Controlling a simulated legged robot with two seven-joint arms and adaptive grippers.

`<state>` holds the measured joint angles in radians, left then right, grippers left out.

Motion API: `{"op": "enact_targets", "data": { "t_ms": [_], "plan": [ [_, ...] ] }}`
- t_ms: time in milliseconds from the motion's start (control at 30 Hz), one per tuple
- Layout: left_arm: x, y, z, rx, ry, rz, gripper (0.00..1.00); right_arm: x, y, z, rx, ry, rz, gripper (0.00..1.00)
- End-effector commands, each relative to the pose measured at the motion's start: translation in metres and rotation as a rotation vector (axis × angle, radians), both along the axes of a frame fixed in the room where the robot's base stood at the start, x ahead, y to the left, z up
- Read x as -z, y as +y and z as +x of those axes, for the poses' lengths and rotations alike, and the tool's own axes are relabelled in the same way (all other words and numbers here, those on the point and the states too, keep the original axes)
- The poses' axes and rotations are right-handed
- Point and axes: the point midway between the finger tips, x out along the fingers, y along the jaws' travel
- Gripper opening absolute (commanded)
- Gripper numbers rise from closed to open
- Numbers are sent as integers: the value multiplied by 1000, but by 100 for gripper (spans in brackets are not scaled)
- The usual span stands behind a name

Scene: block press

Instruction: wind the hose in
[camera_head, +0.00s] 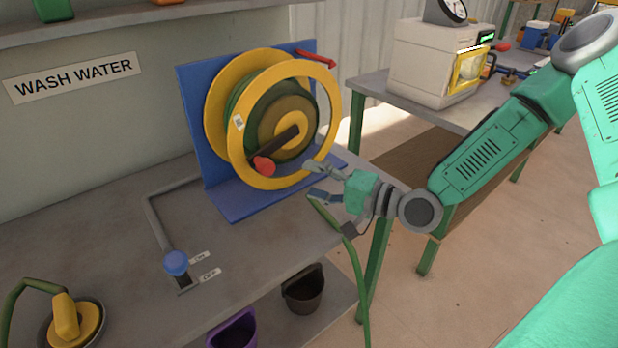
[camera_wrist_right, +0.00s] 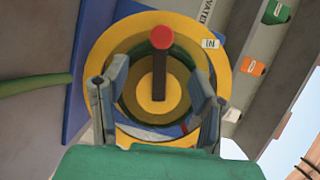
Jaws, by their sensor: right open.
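The yellow hose reel (camera_head: 324,150) stands on a blue bracket (camera_head: 193,112) on the grey bench. Green hose (camera_head: 232,102) is wound inside it. Its dark crank arm (camera_head: 278,142) slants down left to a red knob (camera_head: 264,166). More green hose (camera_head: 357,275) hangs over the bench's right edge. My right gripper (camera_head: 311,178) is open and empty, just right of the reel's lower rim, apart from the knob. In the right wrist view, the reel (camera_wrist_right: 112,50) lies ahead, with the red knob (camera_wrist_right: 161,38) above and between the open fingers (camera_wrist_right: 152,88). My left gripper is not in view.
A yellow nozzle-like object (camera_head: 67,316) sits at the front left. A black bucket (camera_head: 303,288) and purple container (camera_head: 233,329) are below. A machine (camera_head: 430,65) stands on another table.

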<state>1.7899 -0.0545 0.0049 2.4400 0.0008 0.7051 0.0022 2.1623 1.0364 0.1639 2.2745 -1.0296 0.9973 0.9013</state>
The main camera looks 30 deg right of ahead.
Motion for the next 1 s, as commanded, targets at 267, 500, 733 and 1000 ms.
{"op": "enact_targets", "data": {
  "t_ms": [267,500,733,1000],
  "plan": [
    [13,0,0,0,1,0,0,21,23,0,31,-14,-176,53],
    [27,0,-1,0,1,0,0,39,34,-8,116,-101,-556,53],
    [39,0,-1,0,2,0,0,29,35,-19,186,-280,-973,53],
    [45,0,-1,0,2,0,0,10,38,-27,228,-430,-1214,53]
  ]
}}
